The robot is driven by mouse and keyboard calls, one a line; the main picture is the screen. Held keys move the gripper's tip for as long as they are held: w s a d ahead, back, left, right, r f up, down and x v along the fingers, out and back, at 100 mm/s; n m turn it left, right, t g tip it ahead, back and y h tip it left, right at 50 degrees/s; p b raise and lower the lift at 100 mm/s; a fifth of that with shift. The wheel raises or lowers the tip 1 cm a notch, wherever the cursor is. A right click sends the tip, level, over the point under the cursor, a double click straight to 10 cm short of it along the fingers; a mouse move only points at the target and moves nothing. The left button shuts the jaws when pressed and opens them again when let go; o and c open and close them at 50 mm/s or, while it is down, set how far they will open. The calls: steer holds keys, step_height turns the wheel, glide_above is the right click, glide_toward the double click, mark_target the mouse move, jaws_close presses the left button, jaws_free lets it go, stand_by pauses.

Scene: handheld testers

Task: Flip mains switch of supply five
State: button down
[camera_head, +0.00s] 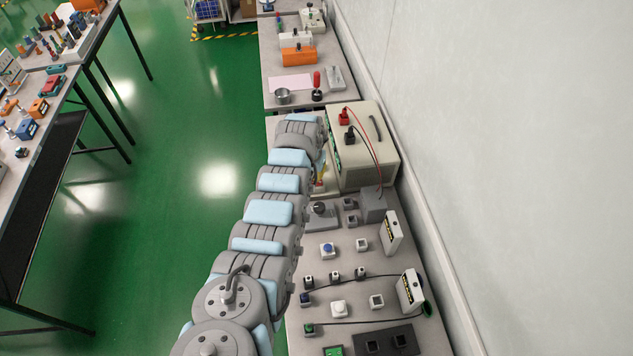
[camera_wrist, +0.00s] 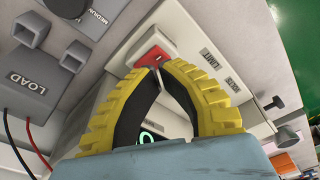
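A large cream supply unit (camera_head: 362,150) stands on the right-hand bench in the head view, its front facing my arm. In the wrist view its pale front panel (camera_wrist: 195,40) shows, with a red switch (camera_wrist: 152,55) near the top. My gripper (camera_wrist: 157,72) has yellow fingers with black inner pads. The fingertips come together just at the red switch and partly cover it; I cannot tell whether they touch it. Nothing is seen held. A green lit display (camera_wrist: 146,138) shows between the fingers. In the head view my gripper (camera_head: 320,174) is mostly hidden by my arm.
A grey LOAD box (camera_wrist: 38,80) with red and black leads lies at the left of the wrist view. A black knob (camera_wrist: 258,103) sticks out on the right. Small switches and testers fill the near bench (camera_head: 320,260); the wall (camera_head: 480,150) is close behind.

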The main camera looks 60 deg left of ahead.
mark_target(313, 182)
steer(key=shift+f+b, duration=1.1)
steer(key=shift+f, duration=0.5)
stand_by(1.0)
steer(key=shift+r, duration=0.1)
steer(key=shift+d+r+p, duration=0.1)
steer(key=shift+r+p, duration=2.15)
steer(key=shift+r, duration=0.3)
steer(key=shift+r+p, duration=0.55)
steer(key=shift+r, duration=0.4)
